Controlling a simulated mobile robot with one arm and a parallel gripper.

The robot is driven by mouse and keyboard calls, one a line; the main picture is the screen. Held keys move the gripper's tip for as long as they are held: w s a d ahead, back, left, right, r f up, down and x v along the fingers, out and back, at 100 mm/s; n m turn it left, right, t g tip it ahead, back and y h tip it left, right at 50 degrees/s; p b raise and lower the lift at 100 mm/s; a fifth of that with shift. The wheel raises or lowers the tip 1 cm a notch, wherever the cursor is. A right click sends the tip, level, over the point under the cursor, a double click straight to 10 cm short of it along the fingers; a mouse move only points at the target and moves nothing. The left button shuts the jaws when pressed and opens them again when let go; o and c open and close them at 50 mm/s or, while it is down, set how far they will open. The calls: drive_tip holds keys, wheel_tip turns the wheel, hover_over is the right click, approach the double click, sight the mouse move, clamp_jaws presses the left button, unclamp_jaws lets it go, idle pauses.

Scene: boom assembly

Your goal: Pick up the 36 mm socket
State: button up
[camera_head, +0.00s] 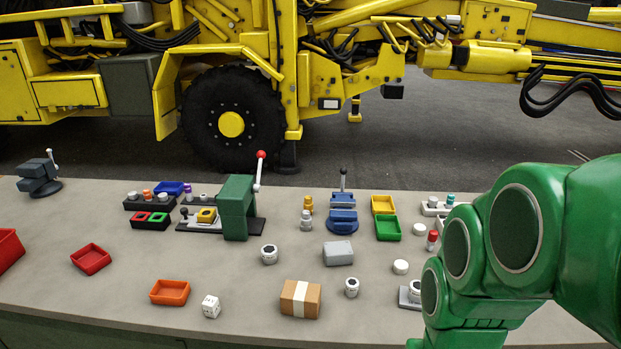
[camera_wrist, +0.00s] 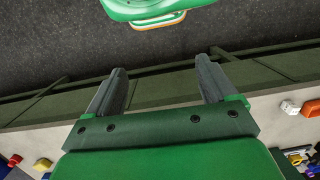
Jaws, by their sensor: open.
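Several silver-and-white, socket-like cylinders stand on the bench in the head view: one socket (camera_head: 269,254) near the middle, a smaller socket (camera_head: 351,287) right of the cardboard box, and another socket (camera_head: 415,291) on a grey plate beside my arm. Their markings are too small to read, so I cannot tell which is 36 mm. My gripper (camera_wrist: 161,75) is open and empty in the wrist view, its two dark fingers wide apart over the bench's front edge and the floor. In the head view my green arm fills the right side and the fingers do not show.
A cardboard box (camera_head: 300,299), an orange tray (camera_head: 170,292), a white cube (camera_head: 211,306) and a grey block (camera_head: 338,253) stand on the bench (camera_head: 120,300). A green lever press (camera_head: 237,208) rises behind. A yellow machine (camera_head: 231,123) stands beyond.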

drive_tip(key=w+a+f+m+y, duration=0.2)
drive_tip(key=w+a+m+y, duration=0.8)
drive_tip(key=w+a, duration=1.85)
drive_tip(key=m+t+y, duration=0.3)
drive_tip(key=m+t, duration=0.2)
drive_tip(key=m, duration=0.4)
approach(265, 251)
drive_tip(key=s+a+r, duration=0.3)
drive_tip(key=a+r, duration=0.1)
drive_tip(key=w+f+m, duration=0.1)
drive_tip(key=f, duration=0.1)
drive_tip(key=w+d+f+m+t, duration=0.1)
drive_tip(key=w, duration=0.1)
drive_tip(key=w+f+m, duration=0.1)
drive_tip(key=f, duration=0.1)
drive_tip(key=shift+w+d+f+h, duration=0.15)
drive_tip(key=shift+w+f+h, duration=0.15)
drive_tip(key=shift+w+h, duration=0.1)
drive_tip(key=shift+x, duration=1.25)
drive_tip(key=x, duration=0.4)
drive_tip(key=shift+s+a+f, duration=0.2)
drive_tip(key=shift+a+f, duration=0.05)
drive_tip(key=shift+f, duration=0.1)
drive_tip(key=shift+w+a, duration=0.1)
drive_tip(key=shift+a, duration=0.15)
